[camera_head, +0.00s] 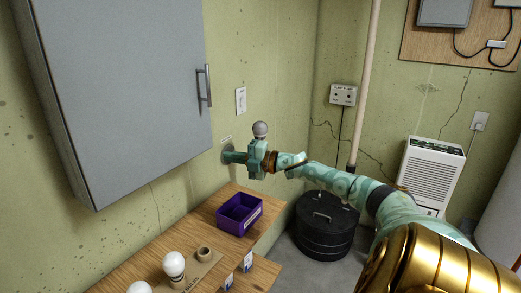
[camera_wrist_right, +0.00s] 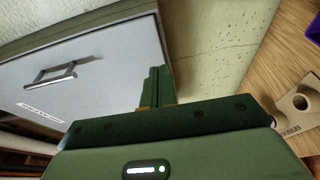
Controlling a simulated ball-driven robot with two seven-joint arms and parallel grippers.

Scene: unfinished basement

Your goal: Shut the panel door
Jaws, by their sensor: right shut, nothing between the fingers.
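The panel door (camera_head: 135,85) is a flat grey door on a wall cabinet at the left, with a bar handle (camera_head: 204,88) near its right edge. It looks close to flush with the cabinet; I cannot tell whether a small gap is left. The right wrist view shows the door (camera_wrist_right: 110,60), its handle (camera_wrist_right: 50,75) and a label. My right gripper (camera_head: 230,156) is shut and empty, right of and below the door's lower right corner, near the wall. Its green fingers (camera_wrist_right: 157,72) overlap the door edge in the wrist view. My left gripper is not seen.
A wooden bench (camera_head: 185,235) below carries a purple bin (camera_head: 240,213), a bulb (camera_head: 174,266) and a socket piece (camera_head: 204,254). A black lidded drum (camera_head: 322,228) and a white dehumidifier (camera_head: 432,172) stand right. A light switch (camera_head: 241,100) is on the wall beside the door.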

